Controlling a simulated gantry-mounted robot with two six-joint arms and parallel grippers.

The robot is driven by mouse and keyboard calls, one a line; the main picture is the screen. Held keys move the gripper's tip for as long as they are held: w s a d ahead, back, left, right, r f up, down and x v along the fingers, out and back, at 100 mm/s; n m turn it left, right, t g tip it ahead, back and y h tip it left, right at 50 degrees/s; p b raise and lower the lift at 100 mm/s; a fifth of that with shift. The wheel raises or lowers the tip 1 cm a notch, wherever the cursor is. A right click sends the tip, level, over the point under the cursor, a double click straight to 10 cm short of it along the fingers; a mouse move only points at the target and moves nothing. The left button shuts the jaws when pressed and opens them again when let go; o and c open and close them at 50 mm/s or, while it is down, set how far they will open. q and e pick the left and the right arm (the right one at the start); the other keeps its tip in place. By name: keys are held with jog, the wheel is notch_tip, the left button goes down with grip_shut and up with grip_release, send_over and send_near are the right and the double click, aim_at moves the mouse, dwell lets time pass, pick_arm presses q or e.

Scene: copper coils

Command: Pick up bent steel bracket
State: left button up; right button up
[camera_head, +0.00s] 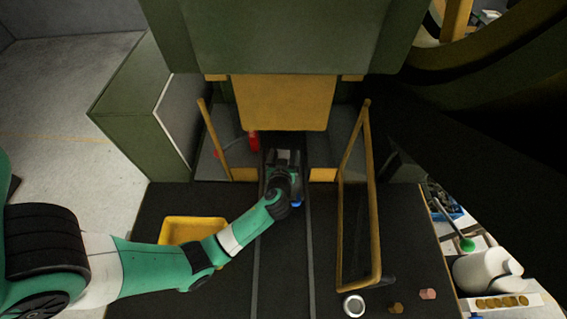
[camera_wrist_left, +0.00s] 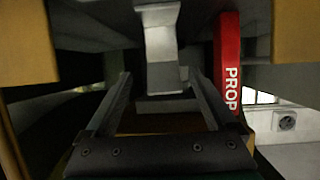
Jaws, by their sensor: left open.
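My left gripper (camera_head: 286,156) reaches into the opening of the green press in the head view. In the left wrist view its two dark fingers (camera_wrist_left: 160,80) are spread apart and open. A pale grey metal piece (camera_wrist_left: 161,45) with a wide top, a narrow upright and a flat lower plate shows between and beyond the fingers. It may be the bent steel bracket; I cannot tell whether it is a loose part or part of the press. No grip on it shows. In the head view the gripper and wrist hide most of that spot. My right gripper does not show.
The green press (camera_head: 290,35) has a yellow front plate (camera_head: 283,102). A red block marked PROP (camera_wrist_left: 228,65) stands right of the fingers in the wrist view. A yellow tray (camera_head: 180,229) and an open yellow-framed guard (camera_head: 374,210) flank my arm. A metal ring (camera_head: 354,305) lies front right.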

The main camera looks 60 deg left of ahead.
aim_at(283, 157)
pick_arm(q)
jog(key=shift+b+x, duration=1.1)
jog(key=shift+b, duration=0.1)
jog(key=shift+w+a+f, duration=0.1)
jog(key=shift+w+a, duration=0.2)
jog(key=shift+a, duration=0.45)
jog(key=shift+w+a+f, duration=0.1)
jog(key=shift+w+a, duration=0.2)
jog(key=shift+a, duration=0.45)
grip_shut()
